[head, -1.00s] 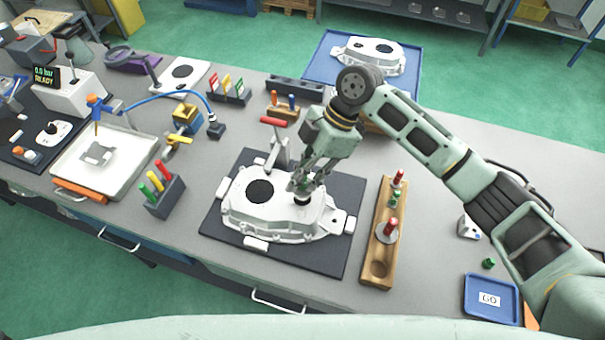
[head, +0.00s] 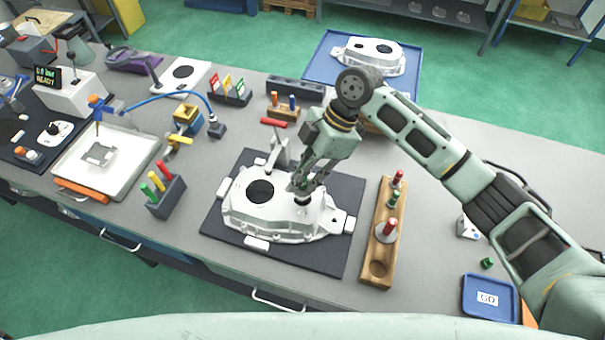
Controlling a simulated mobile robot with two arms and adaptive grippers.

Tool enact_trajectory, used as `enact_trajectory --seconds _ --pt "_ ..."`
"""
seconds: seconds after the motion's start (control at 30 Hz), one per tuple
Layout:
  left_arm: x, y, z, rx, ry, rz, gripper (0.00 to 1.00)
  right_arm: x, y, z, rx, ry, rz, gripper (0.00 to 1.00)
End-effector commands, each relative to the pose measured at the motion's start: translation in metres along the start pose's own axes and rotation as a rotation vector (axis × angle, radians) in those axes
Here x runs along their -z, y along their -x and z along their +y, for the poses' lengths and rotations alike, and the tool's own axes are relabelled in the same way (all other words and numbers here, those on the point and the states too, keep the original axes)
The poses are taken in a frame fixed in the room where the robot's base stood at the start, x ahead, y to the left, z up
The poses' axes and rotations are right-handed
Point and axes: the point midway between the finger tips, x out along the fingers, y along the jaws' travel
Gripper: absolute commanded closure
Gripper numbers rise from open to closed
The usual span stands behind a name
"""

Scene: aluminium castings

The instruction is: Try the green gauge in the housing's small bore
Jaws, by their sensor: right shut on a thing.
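The white cast housing (head: 285,228) lies on a dark mat (head: 222,228) in the middle of the bench. Its large bore (head: 260,191) shows open at the left. My right gripper (head: 301,189) points down at the small bore (head: 303,199), right of the large one. It is shut on a slim piece, apparently the green gauge, mostly hidden by the fingers. I cannot tell how deep it sits in the bore. My left gripper is out of view.
A red-handled clamp (head: 279,150) stands behind the housing. A blue GO tray (head: 480,312) lies at the front right, near a small green piece (head: 487,263).

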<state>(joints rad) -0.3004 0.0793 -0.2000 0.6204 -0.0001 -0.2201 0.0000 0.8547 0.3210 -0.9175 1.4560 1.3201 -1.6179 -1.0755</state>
Motion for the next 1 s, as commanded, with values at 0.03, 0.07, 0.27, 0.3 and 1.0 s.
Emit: enact_trajectory --seconds 0.03,0.07,0.27,0.3,1.0 --pt "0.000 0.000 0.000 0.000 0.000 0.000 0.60 0.000 0.000 0.000 -0.001 0.000 0.001 1.00" --pt "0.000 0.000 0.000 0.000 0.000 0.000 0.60 0.000 0.000 0.000 0.000 0.000 0.001 1.00" --pt "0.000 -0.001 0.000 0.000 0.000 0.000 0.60 0.000 -0.001 0.000 0.000 0.000 0.001 1.00" --pt "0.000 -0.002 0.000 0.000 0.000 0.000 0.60 -0.001 -0.002 0.000 0.000 0.000 0.001 1.00" --pt "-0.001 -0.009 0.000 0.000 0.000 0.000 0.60 -0.007 -0.014 0.001 0.000 0.000 0.001 1.00"
